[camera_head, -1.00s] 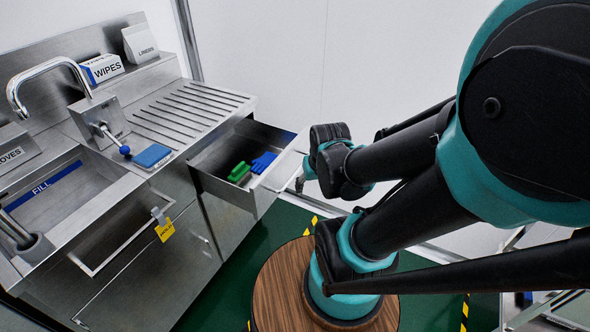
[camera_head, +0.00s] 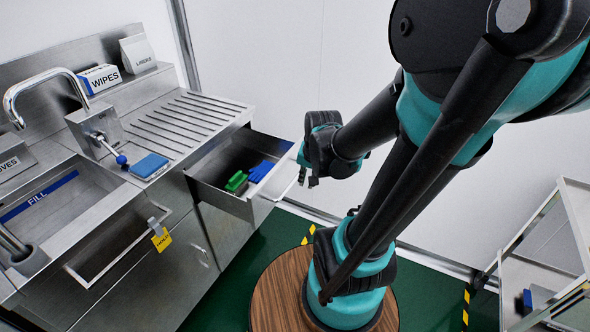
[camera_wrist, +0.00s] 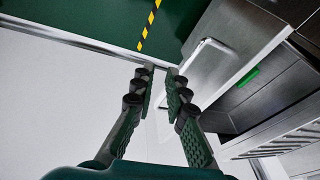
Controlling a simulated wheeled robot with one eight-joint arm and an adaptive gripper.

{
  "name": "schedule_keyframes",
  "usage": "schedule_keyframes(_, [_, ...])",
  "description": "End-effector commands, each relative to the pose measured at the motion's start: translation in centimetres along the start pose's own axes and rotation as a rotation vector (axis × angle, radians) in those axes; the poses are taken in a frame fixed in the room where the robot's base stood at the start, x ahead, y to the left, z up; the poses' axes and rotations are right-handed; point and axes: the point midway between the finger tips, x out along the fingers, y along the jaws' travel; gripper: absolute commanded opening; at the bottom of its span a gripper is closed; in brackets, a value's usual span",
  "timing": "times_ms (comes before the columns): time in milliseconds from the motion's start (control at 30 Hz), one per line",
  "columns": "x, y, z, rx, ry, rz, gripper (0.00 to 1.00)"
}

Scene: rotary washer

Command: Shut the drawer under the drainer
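The drawer (camera_head: 215,199) under the ribbed drainer (camera_head: 190,118) is pulled out, with a green item (camera_head: 236,181) and a blue item (camera_head: 260,171) inside. Its pale looped handle (camera_head: 289,186) stands off the front. My gripper (camera_head: 307,181) is just outside the drawer front, near the handle's far end. In the wrist view, my gripper (camera_wrist: 160,88) is open, with a gap between its fingers and nothing held. The handle (camera_wrist: 204,58) lies ahead and right of the fingertips there. I cannot tell whether a fingertip touches it.
The sink (camera_head: 50,205) is at the left, with a yellow tag (camera_head: 161,239) on the rail below it. A blue sponge (camera_head: 149,166) lies beside the drainer. A white wall is behind my gripper, and a shelf cart (camera_head: 545,235) stands at the right.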

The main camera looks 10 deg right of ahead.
Motion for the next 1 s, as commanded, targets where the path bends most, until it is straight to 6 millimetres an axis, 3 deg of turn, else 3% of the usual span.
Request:
schedule_keyframes(100, [0.4,-1.3,-3.1,0.297,-0.036,0.002,0.0])
schedule_keyframes(600, [4.9,-4.5,-14.2,1.515,-0.173,0.101,0.0])
schedule_keyframes(800, [6.2,-4.8,-16.2,1.758,-0.195,0.141,0.0])
schedule_keyframes(1000, [7.3,-4.9,-16.3,1.802,-0.198,0.15,0.0])
